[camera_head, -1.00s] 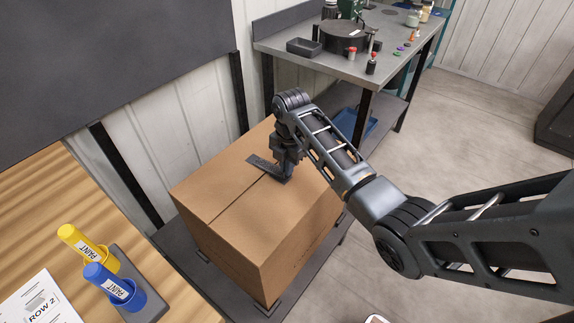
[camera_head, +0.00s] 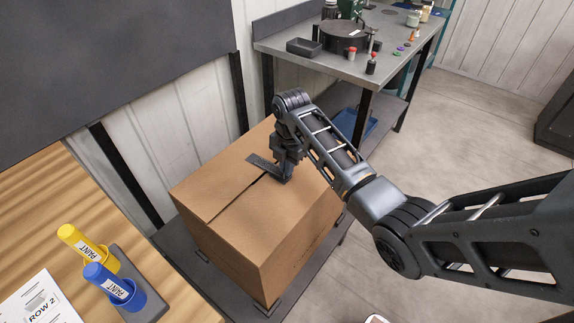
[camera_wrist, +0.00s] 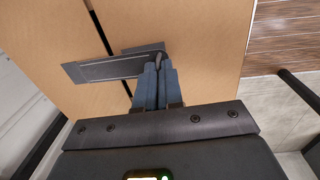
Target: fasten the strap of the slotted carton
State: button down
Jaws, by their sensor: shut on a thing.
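The carton (camera_head: 240,215) is a brown cardboard box with a dark slot running along its top, and it stands on a low grey platform. A flat dark grey strap (camera_head: 262,164) lies across the slot; it also shows in the wrist view (camera_wrist: 98,69). My gripper (camera_head: 284,174) is over the carton's top at the strap's right end. In the wrist view, its fingers (camera_wrist: 158,72) are close together on a small upright tab of the strap. The fingers hide part of that end, so I cannot tell whether it is fastened.
A metal workbench (camera_head: 345,65) with several small items stands behind the carton.

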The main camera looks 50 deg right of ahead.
jog(key=shift+w, duration=0.1)
jog(key=shift+s+f+t, duration=0.25)
jog(key=shift+f+t, duration=0.25)
jog(key=shift+f, duration=0.1)
jog(key=shift+s+f+t, duration=0.1)
jog(key=shift+f+t, duration=0.15)
jog(key=shift+t, duration=0.05)
jog(key=c, duration=1.3)
grip_release()
jog(key=shift+s+r, duration=0.25)
jog(key=shift+r, duration=1.05)
jog(key=shift+s+r, duration=0.3)
jog(key=shift+r, duration=0.95)
jog(key=shift+s+r, duration=0.25)
jog(key=shift+r, duration=1.05)
